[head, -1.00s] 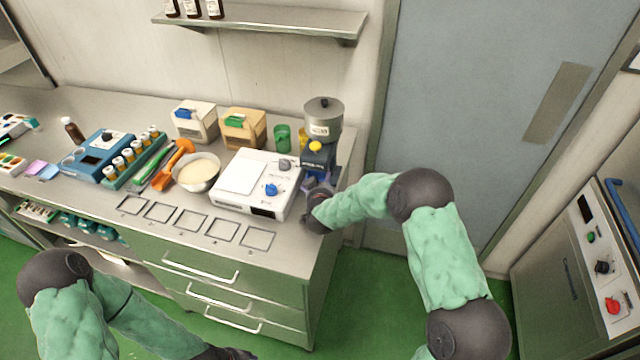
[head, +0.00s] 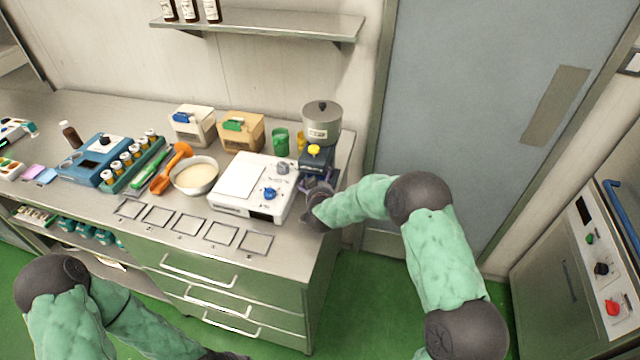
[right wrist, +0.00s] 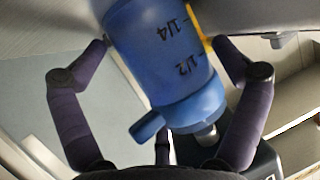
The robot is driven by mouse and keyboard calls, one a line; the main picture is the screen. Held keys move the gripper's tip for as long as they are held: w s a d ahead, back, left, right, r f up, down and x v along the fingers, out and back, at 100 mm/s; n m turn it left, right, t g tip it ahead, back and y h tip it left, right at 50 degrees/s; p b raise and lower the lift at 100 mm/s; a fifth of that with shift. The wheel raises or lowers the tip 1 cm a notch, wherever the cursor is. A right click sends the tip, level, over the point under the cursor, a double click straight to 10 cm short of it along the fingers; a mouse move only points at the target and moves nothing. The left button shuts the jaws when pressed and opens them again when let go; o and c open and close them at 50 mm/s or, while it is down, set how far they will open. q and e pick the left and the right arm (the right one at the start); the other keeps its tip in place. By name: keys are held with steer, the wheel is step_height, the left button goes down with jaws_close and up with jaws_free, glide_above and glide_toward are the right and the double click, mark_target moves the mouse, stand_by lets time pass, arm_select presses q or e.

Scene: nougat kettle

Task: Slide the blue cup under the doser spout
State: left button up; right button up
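The blue cup (right wrist: 165,60) fills the middle of the right wrist view, with "1/4" and "1/2" marks and a stubby handle. It appears tilted in that view. My right gripper (right wrist: 162,45) has a fingertip against each side of it and looks shut on it. In the head view my right gripper (head: 316,200) is at the foot of the doser (head: 317,158), beside the white machine, and hides most of the cup. The doser has a grey pot on top and a yellow knob; its spout cannot be made out. My left gripper (head: 225,355) is cut off at the bottom edge.
The white machine (head: 240,204) with a blue knob stands just left of the right gripper. A green cup (head: 280,141) and a yellow cup (head: 302,141) stand behind. A bowl (head: 195,178) is further left. The counter's right edge is close to the gripper.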

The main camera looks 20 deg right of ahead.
stand_by(0.3)
steer(key=v, duration=1.2)
stand_by(0.3)
